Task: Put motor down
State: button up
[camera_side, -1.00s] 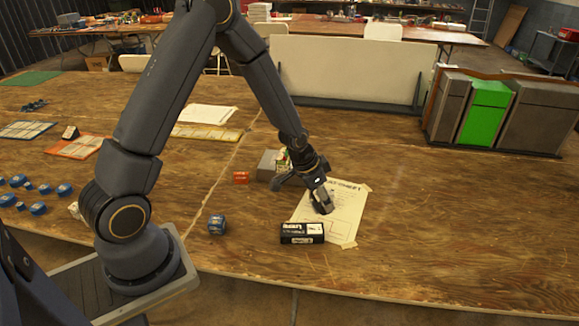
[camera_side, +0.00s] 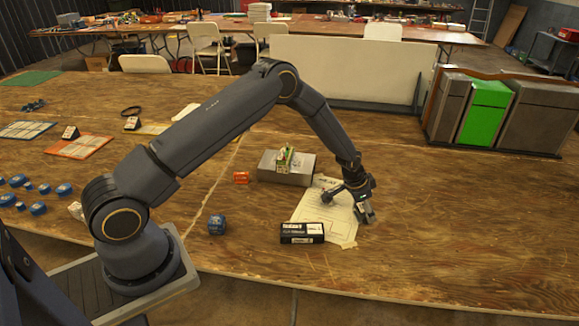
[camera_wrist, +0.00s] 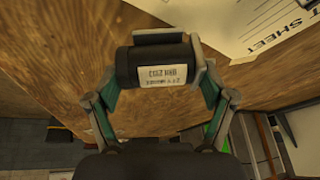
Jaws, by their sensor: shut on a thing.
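The motor (camera_wrist: 152,72) is a dark cylinder with a pale printed label, seen close up in the wrist view. My gripper (camera_wrist: 155,70) is shut on it, with one finger at each end. In the side view my gripper (camera_side: 366,212) is low over the table at the right edge of the paper sheet (camera_side: 318,208). The motor is small and dark there and hard to tell from the fingers. I cannot tell whether it touches the table.
A black box (camera_side: 302,233) lies on the sheet's lower left edge. A blue block (camera_side: 217,225), a small red block (camera_side: 241,178) and a grey box (camera_side: 295,175) stand to the left. Bins (camera_side: 487,112) stand at the back right. The wooden table right of my gripper is clear.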

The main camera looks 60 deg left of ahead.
jog(key=shift+s+x, duration=0.15)
jog(key=shift+x, duration=0.7)
jog(key=shift+s+x, duration=0.2)
jog(key=shift+x, duration=0.7)
jog(key=shift+a+f, duration=0.15)
jog(key=shift+f, duration=0.05)
jog(key=shift+f, duration=0.15)
jog(key=o, duration=1.4)
